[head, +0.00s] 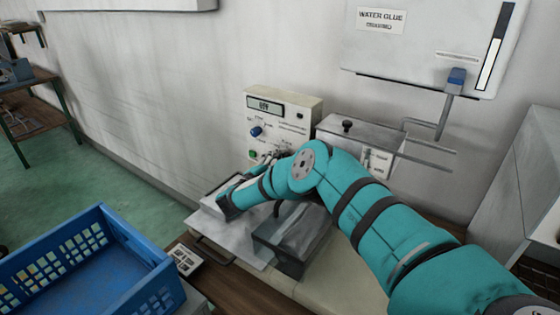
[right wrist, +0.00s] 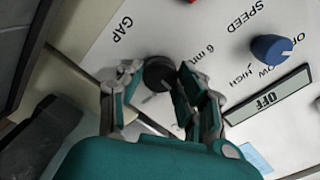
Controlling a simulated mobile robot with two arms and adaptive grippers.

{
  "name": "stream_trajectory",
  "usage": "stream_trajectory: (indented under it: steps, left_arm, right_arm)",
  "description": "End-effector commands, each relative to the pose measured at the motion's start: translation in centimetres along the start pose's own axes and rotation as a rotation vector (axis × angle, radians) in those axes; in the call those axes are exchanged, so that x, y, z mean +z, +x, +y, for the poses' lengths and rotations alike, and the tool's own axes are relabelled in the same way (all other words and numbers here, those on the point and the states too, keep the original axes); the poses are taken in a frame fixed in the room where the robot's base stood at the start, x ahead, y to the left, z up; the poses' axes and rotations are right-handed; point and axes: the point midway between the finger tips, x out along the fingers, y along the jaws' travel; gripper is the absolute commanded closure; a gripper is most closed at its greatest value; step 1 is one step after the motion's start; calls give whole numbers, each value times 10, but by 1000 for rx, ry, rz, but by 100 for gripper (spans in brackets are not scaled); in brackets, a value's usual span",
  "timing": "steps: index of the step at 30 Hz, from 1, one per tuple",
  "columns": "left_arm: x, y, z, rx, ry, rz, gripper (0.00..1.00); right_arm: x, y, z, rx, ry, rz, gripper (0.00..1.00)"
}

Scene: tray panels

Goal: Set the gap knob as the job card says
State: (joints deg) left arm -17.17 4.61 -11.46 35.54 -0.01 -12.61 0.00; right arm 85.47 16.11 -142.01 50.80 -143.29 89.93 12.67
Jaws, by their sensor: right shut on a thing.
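The control box (head: 311,109) stands against the wall in the head view, with a display, a blue knob and a green button on its face. In the right wrist view, the black gap knob (right wrist: 158,72) sits by the printed word GAP and a mark reading 6 mm. My right gripper (right wrist: 160,82) is shut on this knob, one finger on each side. The fingers partly cover the scale, so the pointer setting cannot be read. My left gripper is not in view.
A blue crate (head: 145,246) stands at the lower left. A small printed card or plate (head: 184,259) lies beside it, its text unreadable. A wall unit labelled WATER GLUE (head: 430,40) hangs at the upper right. My right arm covers much of the bench.

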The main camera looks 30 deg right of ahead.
Motion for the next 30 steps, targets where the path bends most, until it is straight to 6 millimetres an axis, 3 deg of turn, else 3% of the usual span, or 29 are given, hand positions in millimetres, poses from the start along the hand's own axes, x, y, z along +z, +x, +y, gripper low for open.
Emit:
stream_trajectory:
  steps: [30]
  left_arm:
    - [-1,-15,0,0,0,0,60]
  right_arm:
    - [2,-2,1,-1,-911,-5,97]
